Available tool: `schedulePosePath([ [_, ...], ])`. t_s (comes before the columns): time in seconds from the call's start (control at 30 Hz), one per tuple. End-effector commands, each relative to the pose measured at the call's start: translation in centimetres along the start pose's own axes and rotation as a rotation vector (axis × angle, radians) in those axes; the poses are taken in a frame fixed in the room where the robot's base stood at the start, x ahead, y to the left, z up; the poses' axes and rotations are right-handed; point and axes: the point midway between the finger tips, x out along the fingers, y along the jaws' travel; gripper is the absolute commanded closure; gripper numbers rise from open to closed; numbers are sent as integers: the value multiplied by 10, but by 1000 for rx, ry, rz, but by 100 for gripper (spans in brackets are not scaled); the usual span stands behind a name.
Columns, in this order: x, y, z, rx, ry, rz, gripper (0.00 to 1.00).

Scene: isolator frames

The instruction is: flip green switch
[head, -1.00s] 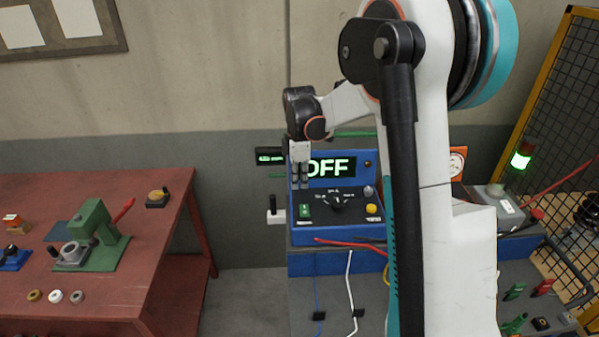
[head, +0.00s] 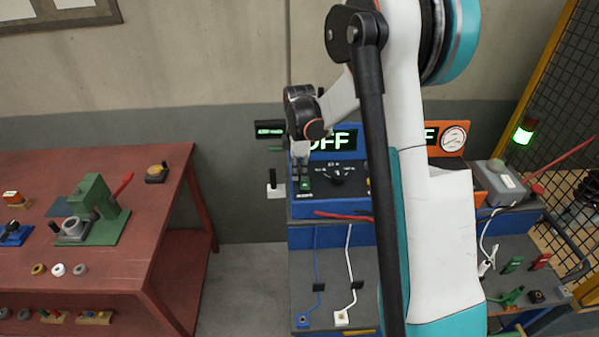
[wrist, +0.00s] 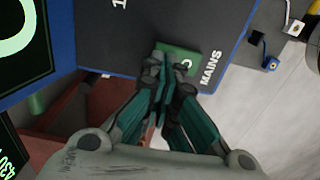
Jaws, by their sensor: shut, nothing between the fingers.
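The green switch (wrist: 182,56) is a green rocker on the dark face of a blue control box, beside the lettering "MAINS". In the head view the switch (head: 306,185) is partly hidden by my gripper. My gripper (head: 301,184) is shut and empty, with its fingers pointing down at the switch. In the wrist view the closed fingertips of my gripper (wrist: 167,80) overlap the near edge of the switch. I cannot tell whether they touch it. The display (head: 345,140) on the box reads "OFF", partly covered by my arm.
A black knob (head: 337,179) sits right of the switch. A small black-handled lever (head: 272,187) stands left of the box. An orange gauge box (head: 453,139) is behind my arm on the right. A red table (head: 130,262) stands on the left, with free floor between.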

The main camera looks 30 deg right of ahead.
Motion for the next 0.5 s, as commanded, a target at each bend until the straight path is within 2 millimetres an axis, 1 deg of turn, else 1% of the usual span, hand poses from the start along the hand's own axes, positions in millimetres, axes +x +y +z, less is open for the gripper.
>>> schedulePosePath([
  [0.03, 5, 1, 0, 0, 0, 0, 100],
  [0.1, 8, 2, 0, 0, 0, 0, 100],
  [0.37, 5, 1, 0, 0, 0, 0, 100],
  [0.5, 4, -2, 0, 0, 0, 0, 100],
])
